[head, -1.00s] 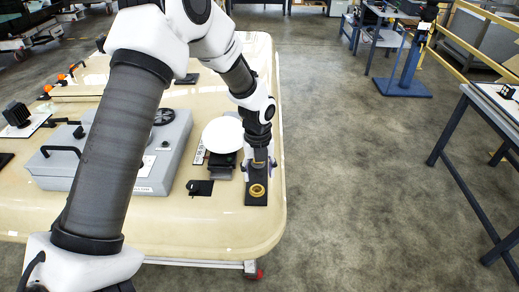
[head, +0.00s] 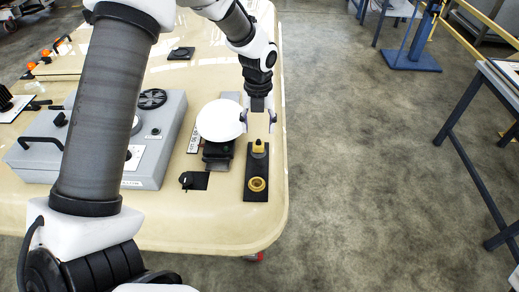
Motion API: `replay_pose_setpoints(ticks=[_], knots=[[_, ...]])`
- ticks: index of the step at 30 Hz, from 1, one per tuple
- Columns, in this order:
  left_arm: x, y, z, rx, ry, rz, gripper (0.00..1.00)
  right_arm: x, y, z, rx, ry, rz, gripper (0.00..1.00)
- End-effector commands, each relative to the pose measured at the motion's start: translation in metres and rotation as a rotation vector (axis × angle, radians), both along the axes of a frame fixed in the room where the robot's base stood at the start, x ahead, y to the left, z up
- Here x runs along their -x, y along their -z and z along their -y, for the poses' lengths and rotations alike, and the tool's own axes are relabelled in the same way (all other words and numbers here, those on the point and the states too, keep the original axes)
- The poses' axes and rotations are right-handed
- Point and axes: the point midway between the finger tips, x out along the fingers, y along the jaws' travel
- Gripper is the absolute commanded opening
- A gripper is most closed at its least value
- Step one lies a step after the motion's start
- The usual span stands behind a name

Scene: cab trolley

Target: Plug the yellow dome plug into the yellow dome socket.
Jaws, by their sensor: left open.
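The yellow dome plug (head: 258,146) stands upright at the far end of a black plate (head: 255,168) near the right edge of the cream trolley top. The yellow dome socket (head: 257,184), a round ring, is on the same plate, nearer to me and apart from the plug. My left gripper (head: 258,122) is open and empty, its fingers spread just above and beyond the plug in the picture, with a small gap to it. My right gripper is not in view.
A white disc (head: 221,120) on a dark stand is left of the plate. A small black switch block (head: 194,180) and a grey control box (head: 150,150) lie further left. The trolley top's (head: 230,225) front right corner is clear.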

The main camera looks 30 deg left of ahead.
Motion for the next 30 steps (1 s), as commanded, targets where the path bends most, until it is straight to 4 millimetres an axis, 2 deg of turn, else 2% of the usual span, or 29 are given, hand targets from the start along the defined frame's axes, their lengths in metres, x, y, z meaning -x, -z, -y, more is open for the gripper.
replay_pose_setpoints(ticks=[1, 7, 16, 30], knots=[[0.0, 0.014, 0.0, 0.0, 0.0, 0.0, 0.6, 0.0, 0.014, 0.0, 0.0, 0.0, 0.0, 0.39], [0.0, 0.044, 0.0, 0.0, 0.0, 0.0, 0.6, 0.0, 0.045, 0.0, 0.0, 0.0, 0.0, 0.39], [0.0, 0.073, 0.0, 0.0, -0.001, -0.002, 0.6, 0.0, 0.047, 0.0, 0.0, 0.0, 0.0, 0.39], [0.0, 0.075, 0.0, 0.0, -0.001, 0.0, 0.6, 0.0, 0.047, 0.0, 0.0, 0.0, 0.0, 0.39]])
